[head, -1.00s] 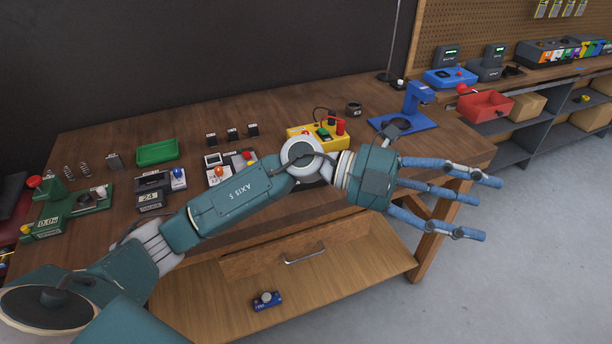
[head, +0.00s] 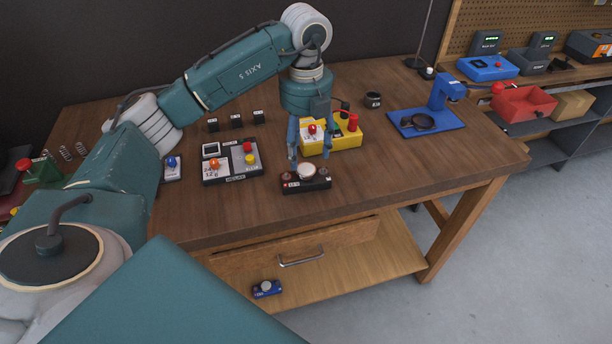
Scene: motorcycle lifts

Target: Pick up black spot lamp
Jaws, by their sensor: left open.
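The black spot lamp (head: 306,183) appears to be the small black block with a round pale top and a red-marked label, near the front edge of the workbench (head: 400,180). My left gripper (head: 308,167) points down right over it, open. Its blue fingers straddle the pale top, with fingertips close to the block. I cannot tell whether they touch it. My right gripper is not in view.
A yellow control box (head: 345,135) stands close behind the gripper. A grey button panel (head: 232,163) lies to the left, and a blue stand (head: 428,122) to the right. A similar blue unit (head: 266,288) sits on the lower shelf. Bare wood lies right of the lamp.

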